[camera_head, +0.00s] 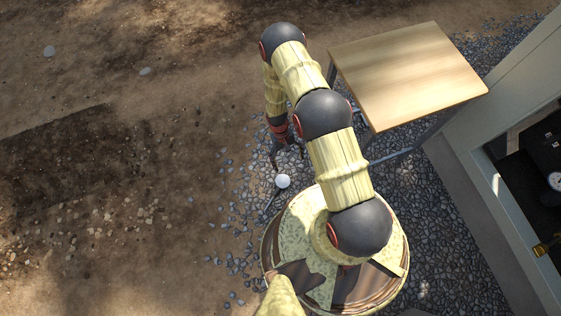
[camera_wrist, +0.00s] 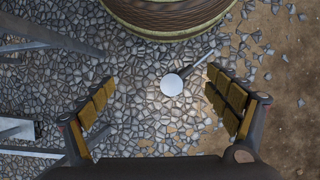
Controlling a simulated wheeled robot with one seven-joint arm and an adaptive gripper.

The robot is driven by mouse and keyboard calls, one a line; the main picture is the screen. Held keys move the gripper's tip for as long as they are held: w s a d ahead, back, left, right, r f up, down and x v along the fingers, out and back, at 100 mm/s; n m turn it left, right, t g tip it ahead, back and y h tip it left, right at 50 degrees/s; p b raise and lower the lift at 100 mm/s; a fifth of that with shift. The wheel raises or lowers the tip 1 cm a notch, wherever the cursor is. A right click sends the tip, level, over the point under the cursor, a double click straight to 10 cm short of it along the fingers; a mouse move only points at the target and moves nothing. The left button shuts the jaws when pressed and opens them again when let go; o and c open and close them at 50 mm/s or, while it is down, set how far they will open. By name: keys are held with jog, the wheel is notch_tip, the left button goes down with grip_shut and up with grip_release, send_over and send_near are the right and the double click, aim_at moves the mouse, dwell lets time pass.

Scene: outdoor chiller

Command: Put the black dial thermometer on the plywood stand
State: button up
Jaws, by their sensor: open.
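The dial thermometer (camera_head: 283,181) lies on the grey gravel beside my base, its round white face up and a thin dark stem reaching down-left in the head view. In the wrist view the thermometer (camera_wrist: 172,84) lies between and beyond my fingers, its stem pointing up-right. My gripper (camera_head: 286,155) points down near it, apart from it. In the wrist view my gripper (camera_wrist: 161,79) is open with nothing held between the padded fingers. The plywood stand (camera_head: 408,75) has a bare light wood top on dark metal legs, up and to the right of my gripper.
A pale chiller cabinet (camera_head: 470,140) stands open at the right, with a round gauge (camera_head: 555,181) and a brass fitting (camera_head: 546,245) inside. The stand's metal legs show at the left of the wrist view (camera_wrist: 55,40). Open dirt ground (camera_head: 110,180) lies to the left.

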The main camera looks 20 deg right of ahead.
jog(key=w+a+f+b+x, duration=0.1)
jog(key=w+x, duration=0.1)
jog(key=x, duration=1.3)
jog(key=m+t, duration=0.1)
jog(key=t, duration=0.4)
send_over(283, 180)
jog(key=shift+y, duration=0.4)
jog(key=f+b, duration=0.1)
jog(key=f, duration=1.2)
jog(key=shift+a, duration=0.2)
jog(key=shift+f+b, duration=0.4)
jog(key=shift+f, duration=0.5)
notch_tip(283, 180, down, 6)
jog(key=b, duration=0.3)
jog(key=shift+w+d+r+b, duration=0.1)
jog(key=shift+d+r+b, duration=0.1)
jog(key=shift+b, duration=0.1)
jog(key=c, duration=0.3)
jog(key=c, duration=1.1)
jog(key=shift+r, duration=0.15)
